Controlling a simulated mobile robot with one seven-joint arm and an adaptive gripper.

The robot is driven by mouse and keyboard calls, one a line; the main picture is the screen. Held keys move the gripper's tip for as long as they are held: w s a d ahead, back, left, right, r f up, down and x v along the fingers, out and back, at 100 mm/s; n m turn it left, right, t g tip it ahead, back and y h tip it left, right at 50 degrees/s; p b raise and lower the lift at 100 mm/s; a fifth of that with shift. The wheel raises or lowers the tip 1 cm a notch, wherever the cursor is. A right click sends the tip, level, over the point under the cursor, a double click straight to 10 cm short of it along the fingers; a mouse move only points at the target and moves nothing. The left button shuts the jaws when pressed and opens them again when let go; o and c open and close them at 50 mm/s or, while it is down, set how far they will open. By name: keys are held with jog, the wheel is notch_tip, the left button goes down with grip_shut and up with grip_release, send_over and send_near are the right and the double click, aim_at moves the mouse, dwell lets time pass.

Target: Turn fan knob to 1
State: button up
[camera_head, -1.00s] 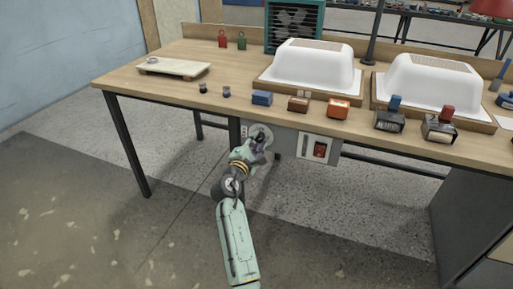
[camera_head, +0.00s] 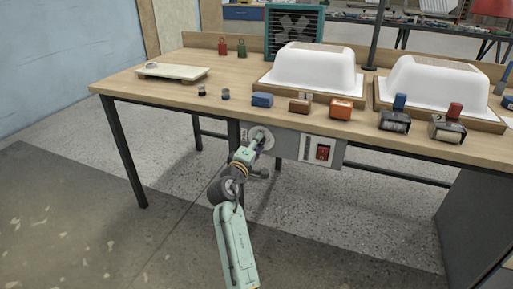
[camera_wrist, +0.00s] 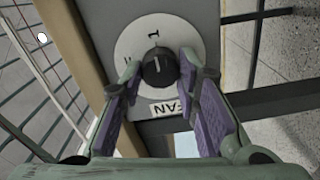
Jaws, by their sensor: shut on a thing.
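The black fan knob (camera_wrist: 159,68) sits on a round white dial plate on the grey panel under the bench edge. In the wrist view a white line on the knob points up, roughly toward the printed "1" (camera_wrist: 153,32). Another mark at the dial's left is partly hidden by a finger. A "FAN" label (camera_wrist: 168,108) is below the knob. My gripper (camera_wrist: 158,75) is shut on the knob, with one purple-padded finger on each side. In the head view my gripper (camera_head: 262,142) reaches the dial plate and covers the knob.
A panel with a red switch (camera_head: 322,152) is right of the dial. The bench (camera_head: 160,92) above holds two white tub shells (camera_head: 312,68), several stamps and blocks, and a teal fan unit (camera_head: 294,32). Floor below is open around the bench legs.

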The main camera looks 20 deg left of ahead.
dwell(0.4)
jog(key=o, duration=1.2)
jog(key=shift+c, duration=0.2)
jog(key=s, duration=1.2)
jog(key=shift+a, duration=0.2)
jog(key=shift+a+r, duration=0.1)
